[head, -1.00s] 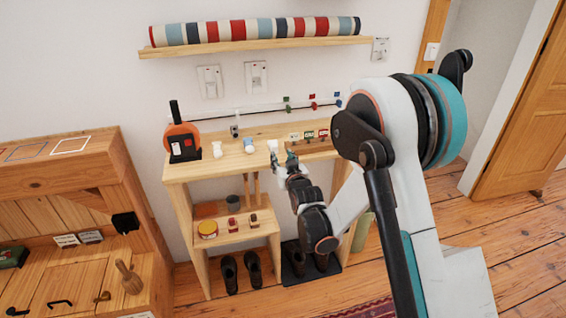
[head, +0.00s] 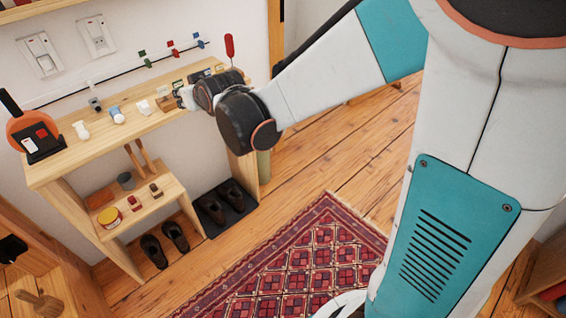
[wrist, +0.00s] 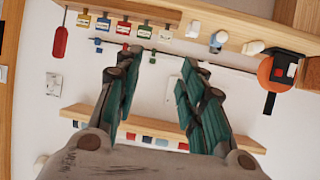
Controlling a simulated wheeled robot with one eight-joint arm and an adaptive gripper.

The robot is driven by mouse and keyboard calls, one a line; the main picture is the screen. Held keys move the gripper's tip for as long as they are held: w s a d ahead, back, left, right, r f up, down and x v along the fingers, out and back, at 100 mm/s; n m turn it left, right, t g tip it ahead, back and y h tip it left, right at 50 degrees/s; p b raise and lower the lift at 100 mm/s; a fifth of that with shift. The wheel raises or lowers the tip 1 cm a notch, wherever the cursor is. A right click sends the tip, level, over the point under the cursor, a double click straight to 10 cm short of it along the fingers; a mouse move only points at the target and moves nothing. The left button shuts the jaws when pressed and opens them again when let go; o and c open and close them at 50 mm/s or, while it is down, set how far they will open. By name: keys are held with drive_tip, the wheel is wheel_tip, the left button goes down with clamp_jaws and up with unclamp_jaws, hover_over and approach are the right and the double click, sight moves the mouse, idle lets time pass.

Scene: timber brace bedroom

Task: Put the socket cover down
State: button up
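My gripper (head: 183,97) is over the right part of the wooden bench top in the head view. In the wrist view my gripper (wrist: 156,70) has its two teal-padded fingers wide apart with nothing between them. Several small white pieces lie on the bench: a squarish one (head: 143,107) just left of my gripper, a white-and-blue one (head: 116,113) and a white one (head: 80,130) farther left. The squarish piece also shows in the wrist view (wrist: 192,29), apart from the fingers. It may be the socket cover; I cannot tell for certain.
The bench (head: 62,160) also bears an orange-and-black tool (head: 33,133) and a row of small labelled pieces. Wall switches (head: 40,55) and a rail with coloured clips (head: 172,47) are behind. A patterned rug (head: 300,260) lies on the floor.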

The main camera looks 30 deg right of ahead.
drive_tip(key=s+d+m+g+h, duration=0.1)
drive_tip(key=s+d, duration=0.4)
drive_tip(key=s, duration=1.1)
drive_tip(key=s+d+f+m+g+h, duration=0.1)
drive_tip(key=s+d+g, duration=0.3)
drive_tip(key=s, duration=1.2)
drive_tip(key=shift+d+f, duration=0.2)
drive_tip(key=shift+d, duration=0.6)
